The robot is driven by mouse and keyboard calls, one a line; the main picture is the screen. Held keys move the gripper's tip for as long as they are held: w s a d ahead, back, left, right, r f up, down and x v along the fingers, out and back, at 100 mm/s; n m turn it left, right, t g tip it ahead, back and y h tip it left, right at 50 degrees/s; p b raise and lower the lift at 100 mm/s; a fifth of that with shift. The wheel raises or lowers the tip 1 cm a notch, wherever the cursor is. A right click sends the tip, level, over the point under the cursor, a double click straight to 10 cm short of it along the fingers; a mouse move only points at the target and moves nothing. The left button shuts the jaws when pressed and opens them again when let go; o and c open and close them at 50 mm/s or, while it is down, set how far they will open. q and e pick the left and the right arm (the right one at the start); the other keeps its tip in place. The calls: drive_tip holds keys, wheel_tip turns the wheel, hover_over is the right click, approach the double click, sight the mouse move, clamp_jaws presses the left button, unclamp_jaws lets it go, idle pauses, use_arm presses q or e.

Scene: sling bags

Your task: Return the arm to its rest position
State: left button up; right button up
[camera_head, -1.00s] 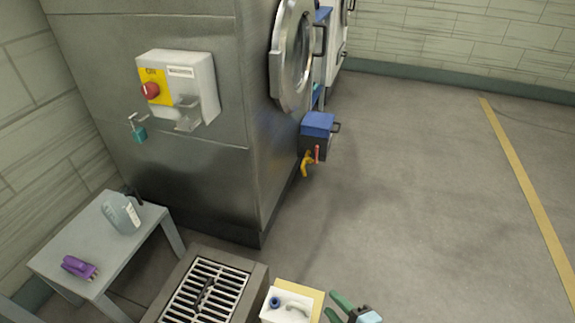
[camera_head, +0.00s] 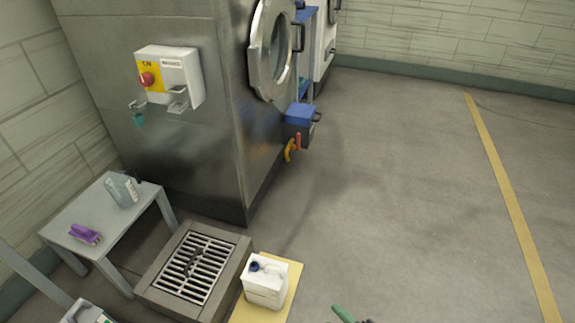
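A green fingertip of what appears to be my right gripper (camera_head: 343,314) shows at the bottom edge, right of the middle. A small dark part shows beside it. The rest of this gripper and its arm are cut off by the frame, so I cannot tell whether it is open or holds anything. My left gripper is not in view.
A white jug (camera_head: 265,284) stands on a yellow board (camera_head: 289,284) beside the floor grate (camera_head: 196,265). A grey table (camera_head: 92,210) holds a bottle and a purple item. A steel machine (camera_head: 190,160) stands behind. The floor at right is clear.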

drive_tip(key=s+d+r+m+g+h+p, duration=0.1)
drive_tip(key=s+r+m+p, duration=0.35)
drive_tip(key=s+p, duration=0.35)
drive_tip(key=s+d+r+m+g+h+p, duration=0.15)
drive_tip(key=s+r+m+p, duration=0.35)
drive_tip(key=s, duration=0.5)
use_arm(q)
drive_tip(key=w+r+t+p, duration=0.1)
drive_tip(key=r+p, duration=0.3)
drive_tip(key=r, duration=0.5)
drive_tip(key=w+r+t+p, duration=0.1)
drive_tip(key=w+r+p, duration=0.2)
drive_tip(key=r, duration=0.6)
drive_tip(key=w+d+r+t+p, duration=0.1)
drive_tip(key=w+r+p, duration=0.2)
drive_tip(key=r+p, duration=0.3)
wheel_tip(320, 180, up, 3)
use_arm(e)
drive_tip(key=s+d+r+m+h, duration=0.1)
drive_tip(key=s+d+r+m, duration=0.2)
drive_tip(key=s+r, duration=0.2)
drive_tip(key=s+d+r+m+h, duration=0.2)
drive_tip(key=s+r, duration=0.3)
drive_tip(key=r, duration=0.4)
drive_tip(key=shift+d+r+m, duration=0.15)
drive_tip(key=shift+d+m, duration=0.45)
drive_tip(key=shift+m, duration=0.15)
drive_tip(key=shift+g, duration=0.25)
